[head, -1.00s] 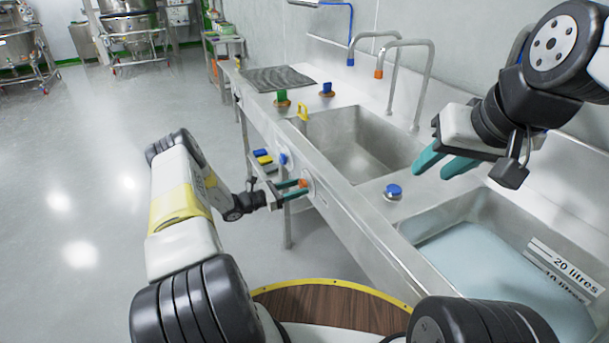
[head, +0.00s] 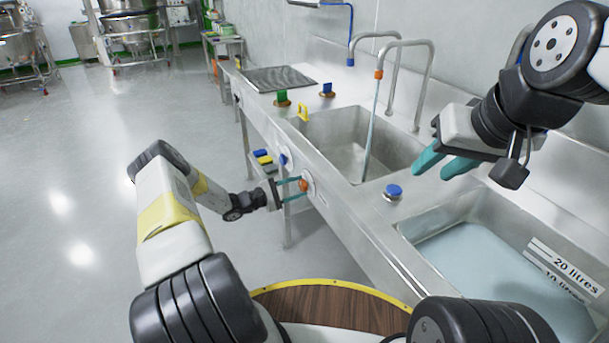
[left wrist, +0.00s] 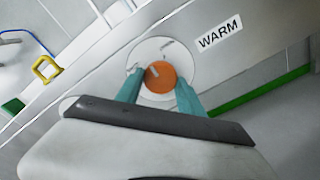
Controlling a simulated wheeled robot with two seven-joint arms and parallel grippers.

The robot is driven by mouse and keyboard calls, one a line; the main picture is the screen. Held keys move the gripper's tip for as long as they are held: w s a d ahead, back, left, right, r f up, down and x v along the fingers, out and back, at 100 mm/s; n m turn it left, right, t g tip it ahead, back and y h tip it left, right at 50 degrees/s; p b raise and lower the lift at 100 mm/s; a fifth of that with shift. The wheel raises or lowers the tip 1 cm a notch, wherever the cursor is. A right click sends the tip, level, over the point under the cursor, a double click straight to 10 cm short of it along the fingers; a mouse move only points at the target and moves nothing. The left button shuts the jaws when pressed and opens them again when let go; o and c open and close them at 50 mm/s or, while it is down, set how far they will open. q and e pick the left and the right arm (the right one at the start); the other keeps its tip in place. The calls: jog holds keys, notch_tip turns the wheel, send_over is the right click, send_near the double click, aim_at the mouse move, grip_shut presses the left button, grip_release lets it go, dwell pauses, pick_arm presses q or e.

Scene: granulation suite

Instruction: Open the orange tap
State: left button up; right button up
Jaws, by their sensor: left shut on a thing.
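The orange tap knob (head: 304,185) is on the front panel of the sink unit. In the left wrist view the knob (left wrist: 160,77) sits on a white round plate beside a label reading WARM. My left gripper (head: 292,185) is shut on the knob, with one teal finger on each side. The orange-tipped spout (head: 379,73) arches over the middle basin (head: 340,150), and a stream of water (head: 370,130) falls from it into the basin. My right gripper (head: 436,165) is above the counter near the right basin, its teal fingers apart and empty.
A blue knob (head: 284,159) is farther along the front panel. The right basin (head: 410,232) holds water. A blue plug-like item (head: 393,191) sits between the basins, and a yellow item (head: 303,112) sits on the far rim. Open floor lies left.

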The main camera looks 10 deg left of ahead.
pick_arm(q)
jog(key=m, duration=0.4)
jog(key=shift+a+m, duration=0.1)
jog(key=shift+m, duration=0.2)
jog(key=m, duration=0.4)
dwell(0.3)
jog(key=o, duration=1.4)
jog(key=shift+r, duration=0.1)
jog(key=v, duration=0.7)
jog(key=shift+s+a, duration=0.2)
jog(key=shift+a, duration=0.15)
jog(key=shift+r+m, duration=0.1)
jog(key=shift+m, duration=0.2)
